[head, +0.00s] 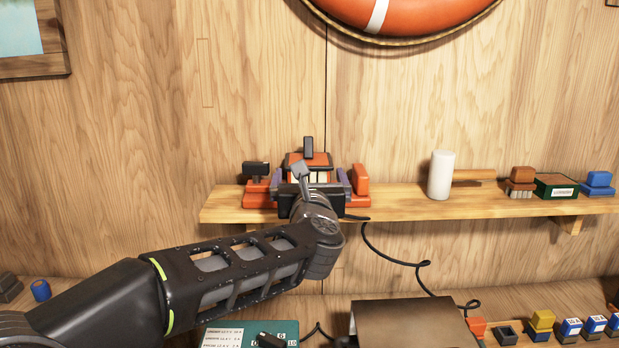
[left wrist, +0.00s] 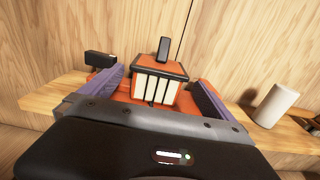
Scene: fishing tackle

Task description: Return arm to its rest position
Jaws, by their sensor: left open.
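My left arm (head: 240,268) comes in from the lower left of the head view and reaches up to the wooden shelf. My left gripper (head: 311,186) is open at an orange and black device (head: 309,162) on the shelf. In the left wrist view the purple-grey fingers (left wrist: 160,88) stand apart on either side of the device (left wrist: 160,79), which has a white striped front. I cannot tell whether the fingers touch it. The wrist hides the lower part of the device. My right gripper is not in view.
The shelf (head: 403,205) also holds a white cylinder (head: 441,175), a green box (head: 556,186) and small blocks. A black cable (head: 385,257) hangs below it. A brown box (head: 415,325) and several small coloured blocks stand lower down. An orange life ring (head: 350,12) hangs above.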

